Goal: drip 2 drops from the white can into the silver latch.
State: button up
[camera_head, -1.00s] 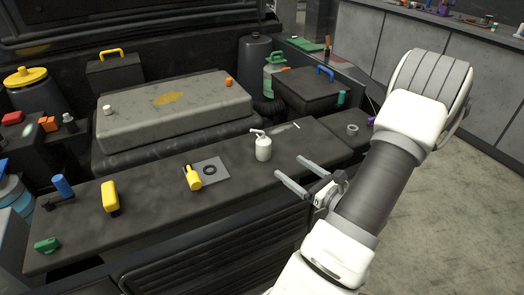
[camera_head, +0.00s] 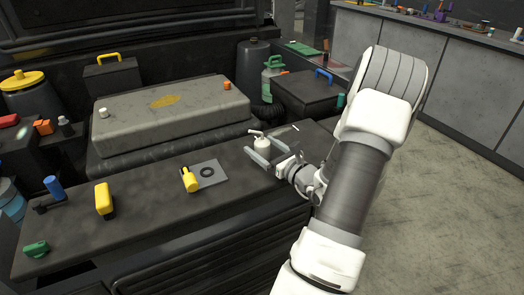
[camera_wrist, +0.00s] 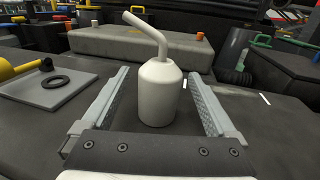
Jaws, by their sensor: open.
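The white can (camera_head: 262,144), with a thin bent spout, stands upright on the dark bench top. It also shows in the middle of the wrist view (camera_wrist: 157,95), its spout leaning up to the left. My gripper (camera_head: 262,147) is open, with one finger on each side of the can. In the wrist view, gaps show between the can and both fingers (camera_wrist: 160,75), so it is not gripped. I cannot make out a silver latch for certain; a small pale strip (camera_head: 296,128) lies behind the can.
A grey plate with a black ring (camera_head: 213,174) and a yellow-handled tool (camera_head: 189,180) lie left of the can. A grey engine cover (camera_head: 170,125) rises behind.

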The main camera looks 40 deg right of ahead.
aim_at(256, 142)
jog(key=w, duration=0.3)
jog(key=shift+w+d, duration=0.15)
jog(key=shift+c, duration=0.3)
grip_shut()
